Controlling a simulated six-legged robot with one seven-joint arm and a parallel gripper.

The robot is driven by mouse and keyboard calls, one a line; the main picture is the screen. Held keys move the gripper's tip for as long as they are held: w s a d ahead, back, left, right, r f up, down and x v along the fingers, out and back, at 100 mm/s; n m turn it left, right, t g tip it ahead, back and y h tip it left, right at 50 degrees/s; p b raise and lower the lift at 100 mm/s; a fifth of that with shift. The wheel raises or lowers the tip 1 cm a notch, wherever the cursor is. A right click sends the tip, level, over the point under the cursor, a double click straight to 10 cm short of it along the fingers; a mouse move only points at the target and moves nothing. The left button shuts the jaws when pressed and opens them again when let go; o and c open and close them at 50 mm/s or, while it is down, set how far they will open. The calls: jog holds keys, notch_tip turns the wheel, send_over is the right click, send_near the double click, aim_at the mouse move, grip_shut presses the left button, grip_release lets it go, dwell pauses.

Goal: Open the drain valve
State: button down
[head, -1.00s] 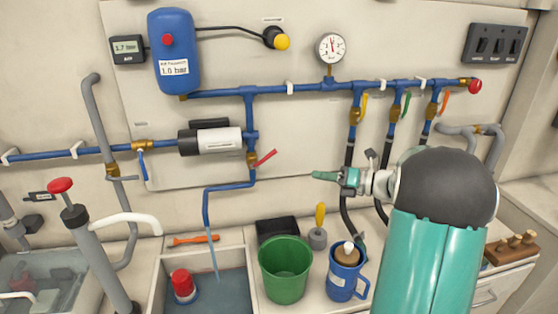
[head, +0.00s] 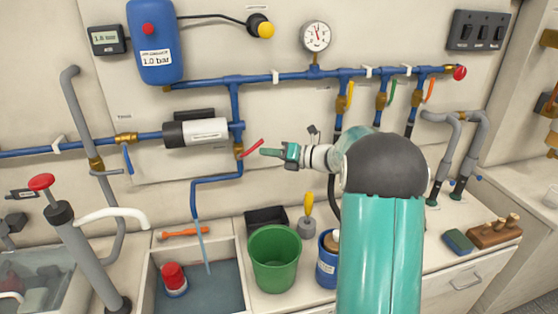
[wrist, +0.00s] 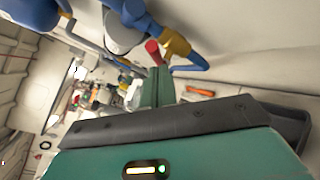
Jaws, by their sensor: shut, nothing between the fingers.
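The drain valve has a brass body (head: 239,151) on the blue pipe below the pump, with a red lever (head: 253,148) slanting up and right. A thin pale-blue stream (head: 204,250) runs from the pipe's lower end into the basin. My gripper (head: 265,152) is shut and empty, pointing left, its tips close to the lever's outer end. Whether they touch is unclear. In the wrist view the shut fingers (wrist: 158,85) point at the red lever (wrist: 153,50) beside the brass valve (wrist: 176,45).
The white basin (head: 240,262) holds a red-topped pump (head: 174,278). A green bucket (head: 274,260) and blue jug (head: 327,265) stand right of it. Yellow (head: 350,95), green (head: 391,92) and orange (head: 429,90) levers sit on the right-hand branches. The display (head: 105,39) seems to read 1.6 bar.

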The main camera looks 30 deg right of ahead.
aim_at(261, 142)
jog(key=shift+w+r, duration=0.15)
jog(key=shift+w, duration=0.05)
jog(key=shift+a+r+n+g+h, duration=0.3)
jog(key=shift+r+n+g+h, duration=0.1)
jog(key=shift+r, duration=0.1)
dwell(0.5)
jog(key=shift+w+a+r+n+g+h, duration=0.1)
jog(key=shift+a+r+n+g+h, duration=0.3)
jog(key=shift+r+h, duration=0.2)
jog(key=shift+w+a+r+n+g+h, duration=0.1)
jog(key=shift+a+r+n+g+h, duration=0.2)
jog(key=shift+a+r+n+h, duration=0.25)
jog(key=h, duration=0.1)
jog(key=a+r+n+g+h, duration=0.1)
jog(key=a+h, duration=0.1)
jog(key=shift+w+a+r+h, duration=0.15)
jog(key=shift+w+r+h, duration=0.05)
jog(key=shift+w+h, duration=0.15)
jog(key=shift+s+r+g, duration=0.1)
jog(key=shift+g, duration=0.2)
jog(key=shift+r, duration=0.7)
